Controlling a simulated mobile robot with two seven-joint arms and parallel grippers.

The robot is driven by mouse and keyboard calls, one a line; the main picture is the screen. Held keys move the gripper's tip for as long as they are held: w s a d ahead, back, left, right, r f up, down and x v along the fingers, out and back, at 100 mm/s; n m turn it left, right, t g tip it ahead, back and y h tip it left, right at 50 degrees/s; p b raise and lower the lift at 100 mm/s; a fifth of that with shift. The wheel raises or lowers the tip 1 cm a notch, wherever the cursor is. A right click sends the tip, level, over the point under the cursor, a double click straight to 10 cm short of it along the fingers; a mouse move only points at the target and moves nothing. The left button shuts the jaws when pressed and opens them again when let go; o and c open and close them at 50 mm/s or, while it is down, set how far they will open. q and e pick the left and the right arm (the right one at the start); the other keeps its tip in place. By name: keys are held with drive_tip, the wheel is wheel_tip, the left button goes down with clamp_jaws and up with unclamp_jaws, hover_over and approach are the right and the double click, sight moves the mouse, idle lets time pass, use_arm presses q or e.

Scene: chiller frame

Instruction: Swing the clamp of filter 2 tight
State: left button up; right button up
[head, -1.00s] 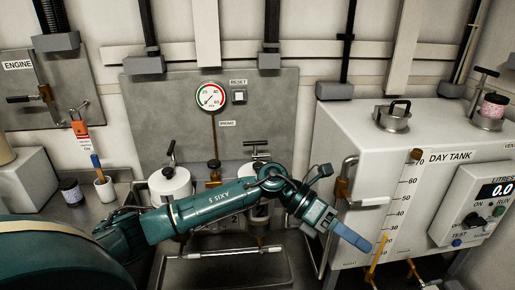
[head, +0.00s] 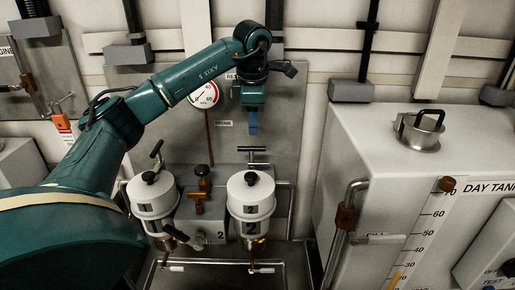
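Filter 2 (head: 250,197) is a white canister with a black knob on its lid and a "2" on its body. A black T-shaped handle (head: 252,149), seemingly its clamp, stands upright behind the lid with its bar level. My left gripper (head: 253,130) points down above this handle, its blue fingers a little apart from it in the picture. I see the fingers edge-on, so I cannot tell whether they are open. Nothing shows held in them. My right gripper is not in view.
Filter 1 (head: 152,198) stands to the left with a tilted T-handle (head: 157,150). A brass valve (head: 203,185) sits between the filters. A gauge (head: 204,95) is on the panel behind, partly covered by my arm. The day tank (head: 375,150) stands at the right.

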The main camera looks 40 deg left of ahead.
sight(254, 148)
use_arm(q)
drive_tip(key=f, duration=0.3)
drive_tip(key=w+f, duration=0.1)
drive_tip(key=f, duration=0.3)
drive_tip(key=a+f, duration=0.1)
drive_tip(key=f, duration=0.2)
drive_tip(key=shift+w+a+f, duration=0.1)
drive_tip(key=shift+w+f, duration=0.15)
drive_tip(key=shift+w, duration=0.05)
drive_tip(key=shift+c, duration=0.6)
clamp_jaws()
